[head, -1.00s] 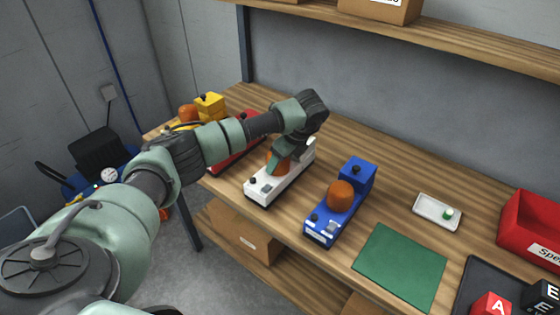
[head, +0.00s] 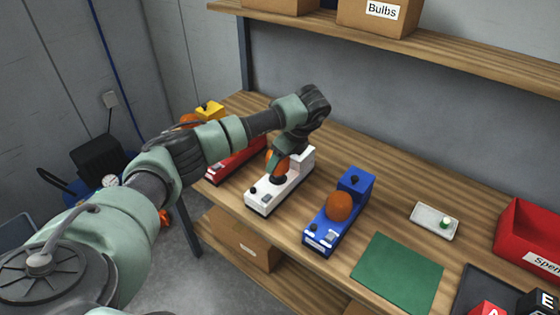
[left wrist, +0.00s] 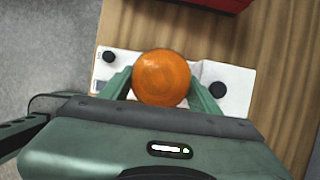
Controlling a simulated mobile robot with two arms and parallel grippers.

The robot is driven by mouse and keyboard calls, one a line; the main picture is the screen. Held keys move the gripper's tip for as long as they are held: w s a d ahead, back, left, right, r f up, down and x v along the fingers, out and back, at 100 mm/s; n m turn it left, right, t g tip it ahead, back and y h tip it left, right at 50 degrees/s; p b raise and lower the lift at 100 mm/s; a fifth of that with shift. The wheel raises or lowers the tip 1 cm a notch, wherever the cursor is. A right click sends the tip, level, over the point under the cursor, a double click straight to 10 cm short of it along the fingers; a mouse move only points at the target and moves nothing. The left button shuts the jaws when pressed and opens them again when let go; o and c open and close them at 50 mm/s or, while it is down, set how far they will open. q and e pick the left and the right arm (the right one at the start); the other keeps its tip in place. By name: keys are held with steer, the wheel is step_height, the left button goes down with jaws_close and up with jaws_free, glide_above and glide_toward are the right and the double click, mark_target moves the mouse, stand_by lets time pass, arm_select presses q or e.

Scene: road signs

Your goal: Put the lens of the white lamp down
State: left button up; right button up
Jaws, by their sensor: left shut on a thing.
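The white lamp (head: 262,198) stands on the bench between the red and blue lamps, with black knobs on top. Its orange lens (head: 270,160) shows partly behind my left gripper (head: 279,166) in the head view. In the left wrist view the round lens (left wrist: 161,77) sits between the two green fingers of my left gripper (left wrist: 160,86), which is shut on it. The white body (left wrist: 232,88) lies beneath, showing on both sides of the lens. I cannot tell whether the lens touches the body. My right gripper is not in view.
The blue lamp (head: 322,232) with an orange lens (head: 339,206) stands to the right, and the red lamp (head: 235,160) to the left. A yellow lamp (head: 209,108) is farther back. A green mat (head: 398,272), a white tray (head: 424,226) and a red bin (head: 528,228) lie right.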

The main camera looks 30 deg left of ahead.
arm_select(q)
steer(key=shift+r, duration=0.35)
stand_by(0.3)
